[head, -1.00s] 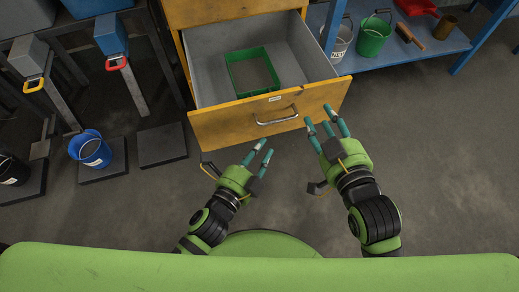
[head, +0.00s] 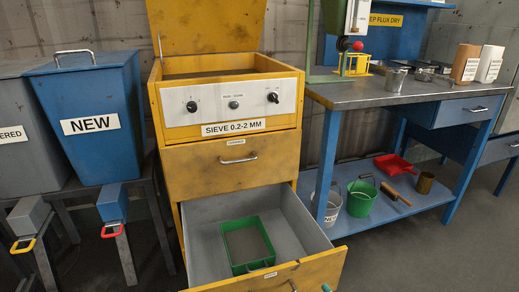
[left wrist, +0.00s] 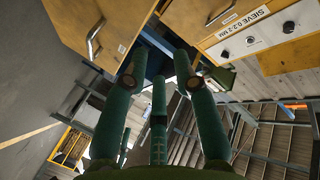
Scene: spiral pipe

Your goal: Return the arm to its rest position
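My left gripper (left wrist: 160,75) fills the middle of the left wrist view. Its teal fingers are spread apart with nothing between them. It does not show in the head view. Of my right gripper, only a teal fingertip (head: 326,288) shows at the bottom edge of the head view, in front of the open drawer; the rest is out of frame. The yellow sieve machine (head: 232,155) stands ahead, also in the left wrist view (left wrist: 240,25). Its bottom drawer (head: 205,262) is pulled out, with a green rectangular frame (head: 232,268) inside.
A blue bin labelled NEW (head: 92,125) stands left. A workbench (head: 400,95) stands right, with a green bucket (head: 360,199), red dustpan (head: 392,165) and brush (head: 396,194) on its lower shelf. The open drawer sticks out toward me.

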